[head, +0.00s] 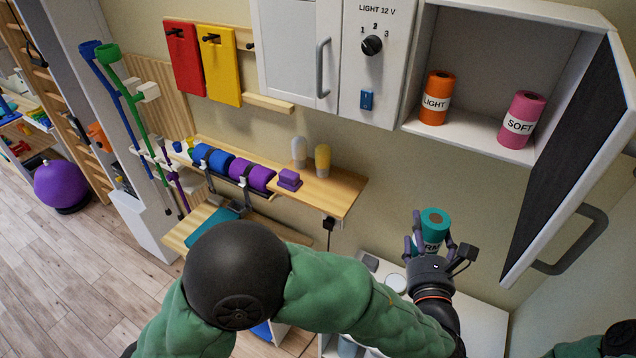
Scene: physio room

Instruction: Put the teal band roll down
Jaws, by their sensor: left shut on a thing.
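The teal band roll (435,217) is upright in my left gripper (431,243), which is shut around it. Dark fingers cover part of its white label, so only some letters show. The roll is in the air, below the open cabinet and in front of the wall. An orange roll marked LIGHT (436,97) and a pink roll marked SOFT (521,119) stand apart on the cabinet shelf (470,136). My right gripper is not in view.
The cabinet door (572,150) hangs open at the right, with a large handle (580,240). A wooden shelf (335,190) holds bottles and purple blocks. A white surface (480,320) lies below my left gripper. Shelf room shows between the two rolls.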

